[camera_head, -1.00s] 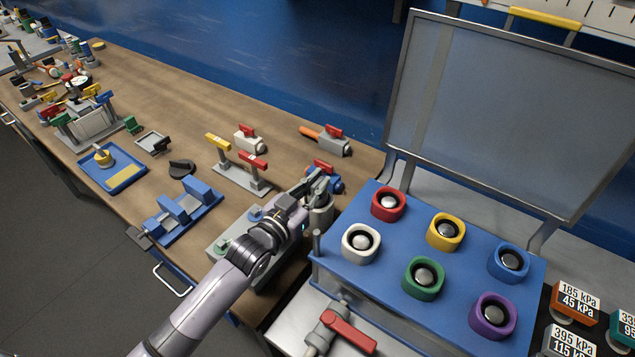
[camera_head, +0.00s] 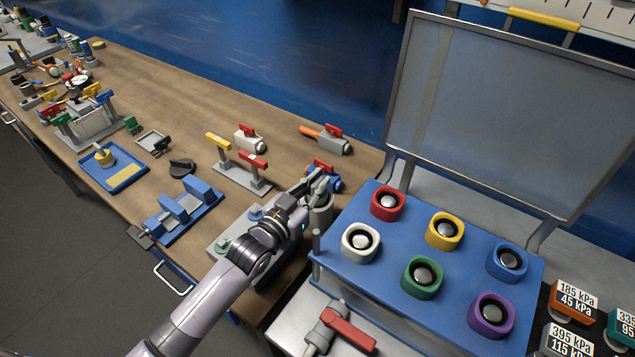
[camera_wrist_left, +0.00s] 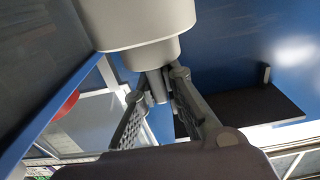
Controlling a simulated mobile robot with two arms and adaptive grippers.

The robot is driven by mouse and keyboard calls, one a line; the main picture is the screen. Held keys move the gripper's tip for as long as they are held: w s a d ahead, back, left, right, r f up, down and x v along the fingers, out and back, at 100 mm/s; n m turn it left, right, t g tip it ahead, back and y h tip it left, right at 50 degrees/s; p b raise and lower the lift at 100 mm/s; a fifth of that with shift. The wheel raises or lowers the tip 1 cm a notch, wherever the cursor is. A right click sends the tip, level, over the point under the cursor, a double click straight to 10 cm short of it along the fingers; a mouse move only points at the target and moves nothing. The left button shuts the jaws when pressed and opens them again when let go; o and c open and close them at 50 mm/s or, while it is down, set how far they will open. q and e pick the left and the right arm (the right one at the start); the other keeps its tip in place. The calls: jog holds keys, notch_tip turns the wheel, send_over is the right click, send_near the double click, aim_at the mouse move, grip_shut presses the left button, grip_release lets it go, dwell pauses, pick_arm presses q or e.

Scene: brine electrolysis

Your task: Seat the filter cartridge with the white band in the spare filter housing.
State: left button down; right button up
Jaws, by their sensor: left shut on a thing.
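My left gripper (camera_head: 318,184) is at the right end of the wooden bench, pointing away from me, close above a light grey cylindrical body (camera_head: 321,215). In the left wrist view the fingers (camera_wrist_left: 158,88) are shut on a narrow grey stem under a wider, stepped grey body (camera_wrist_left: 137,22). The held thing appears to be the filter cartridge, but no white band shows. The gripper and wrist hide much of the grey cylinder in the head view. I cannot tell whether it is the spare filter housing or how the held part meets it. My right gripper is out of view.
A blue valve with a red handle (camera_head: 324,168) stands close behind the gripper. A blue panel (camera_head: 385,235) with coloured rings is just to the right, with a raised framed lid (camera_head: 505,110). A grey box (camera_head: 232,238) lies beneath my arm. Bare bench (camera_head: 285,160) lies behind.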

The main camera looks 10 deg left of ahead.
pick_arm(q)
jog(key=shift+s+f, duration=0.15)
jog(key=shift+f, duration=0.5)
jog(key=c, duration=1.6)
grip_release()
jog(key=shift+s, duration=0.1)
jog(key=shift+d+r+p, duration=0.1)
jog(key=shift+r+p, duration=0.15)
jog(key=shift+p, duration=0.2)
jog(key=shift+f, duration=0.1)
jog(key=shift+c, duration=0.4)
grip_shut()
jog(key=shift+w, duration=0.2)
